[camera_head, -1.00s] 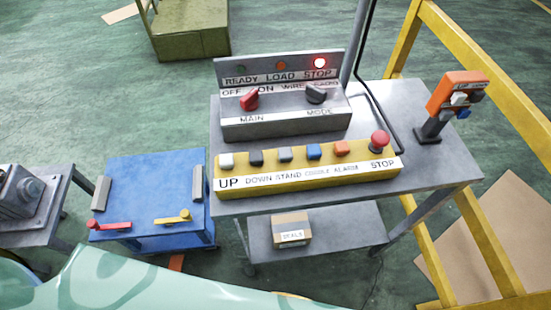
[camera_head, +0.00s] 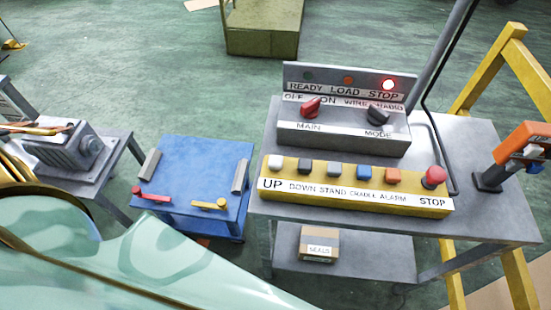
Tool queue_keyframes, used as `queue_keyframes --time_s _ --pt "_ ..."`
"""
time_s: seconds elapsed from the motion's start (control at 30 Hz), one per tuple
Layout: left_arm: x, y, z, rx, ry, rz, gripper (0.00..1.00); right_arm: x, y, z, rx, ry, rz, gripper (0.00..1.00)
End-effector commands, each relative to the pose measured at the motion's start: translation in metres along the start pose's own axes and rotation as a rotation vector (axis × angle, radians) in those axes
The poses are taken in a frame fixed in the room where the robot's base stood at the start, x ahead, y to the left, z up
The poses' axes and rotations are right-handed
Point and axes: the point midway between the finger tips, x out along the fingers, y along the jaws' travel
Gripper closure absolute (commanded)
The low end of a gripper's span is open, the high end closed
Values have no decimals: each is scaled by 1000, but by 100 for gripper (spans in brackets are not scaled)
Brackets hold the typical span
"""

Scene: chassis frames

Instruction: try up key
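The yellow button box (camera_head: 350,190) stands at the front of a grey metal table. Its UP key is a white button (camera_head: 275,161) at the far left end, above the label "UP". Black, grey, blue and orange buttons follow to the right, then a red STOP knob (camera_head: 434,176). Behind it a grey control panel (camera_head: 345,128) carries a red MAIN knob (camera_head: 310,107) and a dark MODE knob (camera_head: 378,114). Its red STOP lamp (camera_head: 388,84) is lit; the READY and LOAD lamps look dim. Neither of my grippers is in view.
A blue cart (camera_head: 195,180) with red and yellow handles stands left of the table. A grey machine (camera_head: 75,150) is on a stand farther left. A pale green curved surface (camera_head: 150,265) fills the lower left. An orange pendant (camera_head: 522,148) stands at the right.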

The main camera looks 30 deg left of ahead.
Motion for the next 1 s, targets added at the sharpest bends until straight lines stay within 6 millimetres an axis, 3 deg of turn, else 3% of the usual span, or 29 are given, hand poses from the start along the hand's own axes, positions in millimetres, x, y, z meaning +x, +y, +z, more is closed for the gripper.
queue_keyframes --time_s 0.03,0.07,0.1,1.0 --pt "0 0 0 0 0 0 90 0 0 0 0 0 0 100" --pt "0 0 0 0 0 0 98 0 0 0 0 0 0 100" --pt "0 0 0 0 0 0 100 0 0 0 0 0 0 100" --pt "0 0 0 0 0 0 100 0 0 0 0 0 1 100"
